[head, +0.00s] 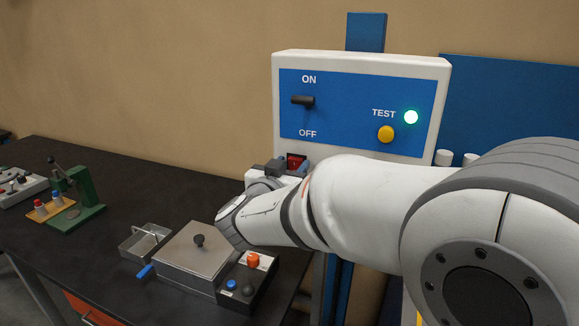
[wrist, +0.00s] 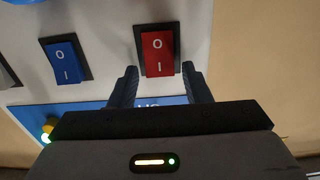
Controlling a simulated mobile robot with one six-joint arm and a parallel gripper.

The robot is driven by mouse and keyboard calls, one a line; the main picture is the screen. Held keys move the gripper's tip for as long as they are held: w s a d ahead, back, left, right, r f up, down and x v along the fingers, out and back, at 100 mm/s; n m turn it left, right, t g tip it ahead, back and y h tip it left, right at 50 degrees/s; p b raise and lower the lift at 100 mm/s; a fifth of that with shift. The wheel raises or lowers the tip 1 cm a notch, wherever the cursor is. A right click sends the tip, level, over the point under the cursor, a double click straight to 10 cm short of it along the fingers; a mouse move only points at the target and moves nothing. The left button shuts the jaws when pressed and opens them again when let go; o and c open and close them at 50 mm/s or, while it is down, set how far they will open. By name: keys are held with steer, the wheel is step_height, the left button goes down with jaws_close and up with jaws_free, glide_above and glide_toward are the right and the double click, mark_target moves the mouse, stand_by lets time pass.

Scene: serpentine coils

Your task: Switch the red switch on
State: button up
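The red rocker switch (wrist: 158,52) sits in a black frame on a white panel in the wrist view, with O above I in that picture. Which half is pressed in, I cannot tell. My gripper (wrist: 159,70) is open and empty, with one dark finger on each side of the switch's near end. Whether the fingertips touch the panel is unclear. In the head view, the red switch (head: 296,161) shows only in part, between the dark fingers of my gripper (head: 288,167), just below the blue control face.
A blue rocker switch (wrist: 64,61) is left of the red one. The control box (head: 360,62) carries a black lever, a yellow button (head: 386,134) and a lit green lamp (head: 411,117). A metal lidded box (head: 185,258) and a green press (head: 84,192) stand on the dark bench.

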steer(key=c, duration=0.8)
steer(key=r+p, duration=0.1)
steer(key=p, duration=0.2)
steer(key=shift+w+g, duration=0.1)
steer(key=shift+g, duration=0.3)
steer(key=shift+f+g+y+p, duration=0.1)
steer(key=shift+g+y+p, duration=0.2)
steer(key=shift+p, duration=0.35)
steer(key=shift+f, duration=0.15)
steer(key=o, duration=1)
steer(key=f+b+v, duration=0.1)
steer(key=v, duration=0.6)
steer(key=shift+s+r+b, duration=0.35)
steer(key=shift+s+r, duration=0.05)
steer(key=shift+r, duration=0.1)
steer(key=shift+a, duration=0.15)
